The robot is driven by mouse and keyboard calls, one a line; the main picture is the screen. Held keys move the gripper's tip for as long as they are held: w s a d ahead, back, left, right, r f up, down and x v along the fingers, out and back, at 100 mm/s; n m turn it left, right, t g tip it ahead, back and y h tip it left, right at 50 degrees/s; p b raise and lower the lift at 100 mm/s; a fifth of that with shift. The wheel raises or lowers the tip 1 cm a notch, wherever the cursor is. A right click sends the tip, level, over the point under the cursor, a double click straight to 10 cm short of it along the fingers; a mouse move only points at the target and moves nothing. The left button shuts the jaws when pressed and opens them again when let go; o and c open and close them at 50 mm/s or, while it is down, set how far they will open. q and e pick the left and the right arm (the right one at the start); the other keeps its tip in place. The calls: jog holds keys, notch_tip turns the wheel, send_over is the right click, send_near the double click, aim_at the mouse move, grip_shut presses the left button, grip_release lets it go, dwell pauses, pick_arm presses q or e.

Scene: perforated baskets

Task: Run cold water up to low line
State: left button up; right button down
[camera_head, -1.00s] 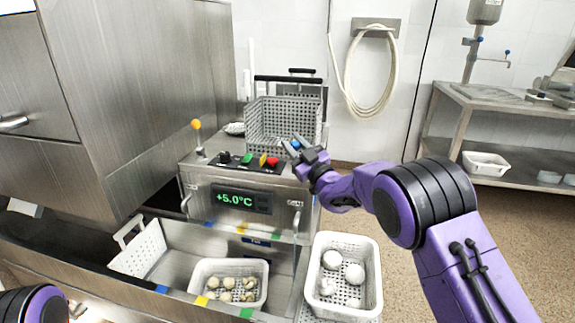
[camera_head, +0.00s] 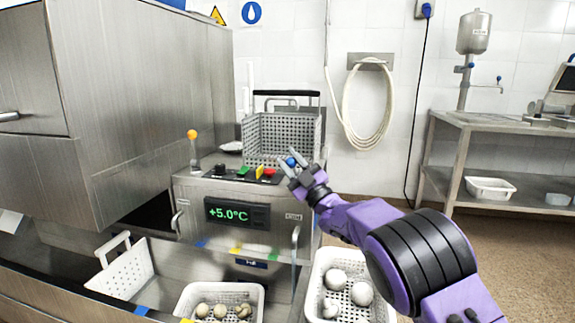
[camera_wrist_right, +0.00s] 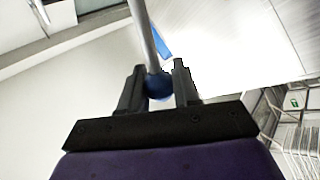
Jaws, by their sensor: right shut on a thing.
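The metal unit with a green +5.0°C display (camera_head: 228,215) stands at centre, with green, black, yellow and red controls on top. My right gripper (camera_head: 295,172) is at the unit's right rear corner, shut on a blue knob (camera_head: 291,162). In the right wrist view the blue knob (camera_wrist_right: 158,88) sits between the fingers, with a grey rod (camera_wrist_right: 143,30) running up from it. A second lever with an orange ball (camera_head: 192,134) stands at the unit's left. No water can be made out. My left gripper is out of view.
A perforated metal basket (camera_head: 283,138) stands behind the controls. A white perforated basket (camera_head: 121,272) is in the trough at left. White baskets of mushrooms are at the front (camera_head: 180,300) and front right (camera_head: 318,282). A hose (camera_head: 347,120) hangs on the wall.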

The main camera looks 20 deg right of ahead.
jog(key=shift+d, duration=0.3)
jog(key=c, duration=0.8)
grip_release()
jog(key=shift+d, duration=0.15)
jog(key=shift+c, duration=0.2)
jog(key=shift+s+d, duration=0.15)
jog(key=shift+a, duration=0.35)
jog(key=b+v, duration=0.1)
jog(key=v, duration=0.9)
jog(key=shift+s+f, duration=0.1)
jog(key=shift+f, duration=0.05)
